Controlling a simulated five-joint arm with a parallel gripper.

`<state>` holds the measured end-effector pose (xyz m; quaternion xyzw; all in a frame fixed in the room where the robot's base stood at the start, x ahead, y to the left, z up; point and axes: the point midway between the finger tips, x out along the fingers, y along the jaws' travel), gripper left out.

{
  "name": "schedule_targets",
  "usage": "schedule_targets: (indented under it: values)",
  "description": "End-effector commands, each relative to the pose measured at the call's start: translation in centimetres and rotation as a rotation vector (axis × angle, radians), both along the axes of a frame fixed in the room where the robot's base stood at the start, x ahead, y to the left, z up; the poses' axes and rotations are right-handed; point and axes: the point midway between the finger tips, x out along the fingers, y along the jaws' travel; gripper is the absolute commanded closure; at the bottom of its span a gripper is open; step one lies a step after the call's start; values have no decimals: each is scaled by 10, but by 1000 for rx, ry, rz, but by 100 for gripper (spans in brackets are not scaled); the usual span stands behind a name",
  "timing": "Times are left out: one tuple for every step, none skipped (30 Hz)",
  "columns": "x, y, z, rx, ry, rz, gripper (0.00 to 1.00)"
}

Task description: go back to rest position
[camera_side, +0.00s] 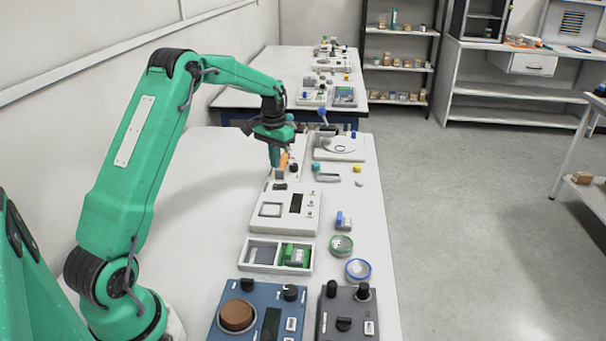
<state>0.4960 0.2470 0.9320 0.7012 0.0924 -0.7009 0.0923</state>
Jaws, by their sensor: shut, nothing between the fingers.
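My gripper (274,155) is at the end of my green arm, pointing down over the far part of the near white table (365,235). It is shut, and I see nothing held in it. Its tip is just above or in front of a white device with an orange part (284,160); I cannot tell whether they touch. My arm is bent, reaching forward from its base at the lower left.
Below the gripper lie a white panel device (285,209) and a two-part tray (248,254) with a green item. Blue (245,318) and dark grey (347,325) boxes stand in front. A white scale (338,148) is beyond. The table's left side is clear.

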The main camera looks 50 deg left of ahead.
Motion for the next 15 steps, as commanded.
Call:
schedule_targets:
  values:
    - [0,0,3,0,-1,0,100]
    - [0,0,4,0,-1,0,100]
    - [0,0,5,0,0,0,100]
    - [0,0,5,0,0,0,100]
    - [0,0,6,0,0,0,100]
    - [0,0,6,0,0,0,100]
    - [0,0,6,0,1,0,100]
    - [0,0,6,0,1,0,100]
    - [0,0,6,0,1,0,100]
    - [0,0,6,0,1,0,100]
    - [0,0,6,0,1,0,100]
    - [0,0,6,0,1,0,100]
    - [0,0,6,0,0,0,100]
    - [0,0,6,0,0,0,100]
    - [0,-1,7,0,-1,-1,100]
